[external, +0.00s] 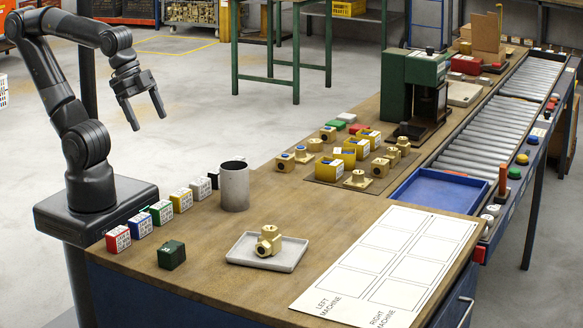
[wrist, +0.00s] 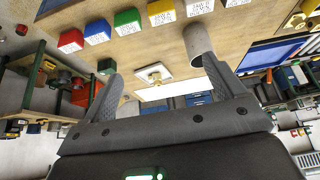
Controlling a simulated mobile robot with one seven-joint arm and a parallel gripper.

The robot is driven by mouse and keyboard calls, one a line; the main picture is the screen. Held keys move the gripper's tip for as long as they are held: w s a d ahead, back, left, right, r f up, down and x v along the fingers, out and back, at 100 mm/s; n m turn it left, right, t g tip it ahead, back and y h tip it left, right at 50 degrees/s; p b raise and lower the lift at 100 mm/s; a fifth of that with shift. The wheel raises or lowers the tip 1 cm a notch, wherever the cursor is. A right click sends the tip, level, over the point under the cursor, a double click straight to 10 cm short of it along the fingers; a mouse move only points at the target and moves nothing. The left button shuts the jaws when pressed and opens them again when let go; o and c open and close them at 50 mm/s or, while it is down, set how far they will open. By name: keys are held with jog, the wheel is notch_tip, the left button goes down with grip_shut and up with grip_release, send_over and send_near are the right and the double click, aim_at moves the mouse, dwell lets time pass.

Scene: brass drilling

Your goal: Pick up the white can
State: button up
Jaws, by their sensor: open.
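The can (external: 235,190) is a pale grey-white cylinder with an open top. It stands upright on the wooden workbench (external: 215,245), left of centre in the external view. In the wrist view the can (wrist: 197,42) shows near the top, right of centre, partly hidden by the right finger. My gripper (external: 149,122) is open and empty, raised in the air to the left of the can and apart from it. Its two spread fingers also show in the wrist view (wrist: 160,72).
A row of coloured boxes (external: 162,212) lines the bench's left edge. A dark green box (external: 171,255) and a pale tray (external: 240,257) holding a brass fitting (external: 268,241) sit in front of the can. Brass parts and a green machine (external: 395,88) stand behind, right.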

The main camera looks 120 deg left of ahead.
jog(key=n+g, duration=0.5)
jog(key=g, duration=0.1)
send_near(235, 181)
jog(key=s+a+f, duration=0.1)
jog(key=s+a, duration=0.1)
jog(key=f, duration=0.5)
jog(key=shift+w+a+f, duration=0.1)
jog(key=shift+a+f, duration=0.15)
jog(key=shift+f, duration=0.05)
jog(key=f, duration=0.5)
jog(key=shift+s+a, duration=0.2)
jog(key=c, duration=1.1)
